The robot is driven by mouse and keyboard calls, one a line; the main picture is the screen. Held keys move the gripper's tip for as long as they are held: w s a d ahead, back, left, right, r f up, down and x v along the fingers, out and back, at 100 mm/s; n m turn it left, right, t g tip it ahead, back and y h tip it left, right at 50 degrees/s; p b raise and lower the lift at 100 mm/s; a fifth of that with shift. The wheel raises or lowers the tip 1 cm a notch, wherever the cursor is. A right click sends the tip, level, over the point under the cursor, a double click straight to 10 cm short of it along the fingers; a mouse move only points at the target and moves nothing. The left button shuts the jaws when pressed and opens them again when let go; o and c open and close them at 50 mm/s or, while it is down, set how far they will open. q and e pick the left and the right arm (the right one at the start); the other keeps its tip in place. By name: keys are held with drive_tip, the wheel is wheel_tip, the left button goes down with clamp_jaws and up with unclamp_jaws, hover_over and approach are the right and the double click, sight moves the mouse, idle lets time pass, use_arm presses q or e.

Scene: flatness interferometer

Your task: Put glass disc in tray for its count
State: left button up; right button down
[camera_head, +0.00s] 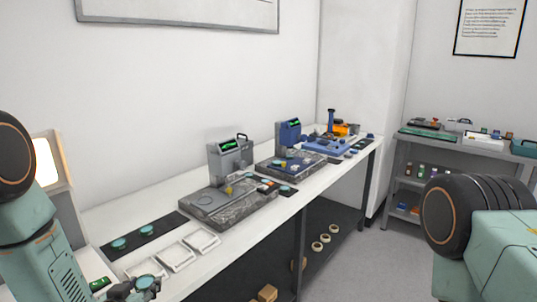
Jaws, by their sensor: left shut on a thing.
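My left gripper (140,290) is at the bottom left, shut on a teal glass disc (146,283); its fingers partly hide the disc. It is just in front of a row of white trays, the nearest (145,268), the middle one (175,256) and the farthest (203,240). The trays look empty. Two more teal discs, one (118,244) and another (146,230), lie on a black mat (167,224) behind the trays. A grey instrument (231,160) with a green display stands on a granite slab (232,209). My right gripper is out of view.
A lit panel (46,162) stands at the left. Tape rolls (317,247) lie on the lower shelf. A grey rack (470,150) stands at right.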

use_arm(q)
drive_tip(key=s+d+f+m+g+h+b, duration=0.5)
drive_tip(key=s+d+m+h+b, duration=0.6)
drive_tip(key=s+h+b, duration=0.1)
drive_tip(key=shift+s+f+m, duration=0.2)
drive_tip(key=shift+s+m, duration=0.1)
drive_tip(key=shift+s, duration=0.45)
drive_tip(key=shift+r+g, duration=0.1)
drive_tip(key=shift+g, duration=0.2)
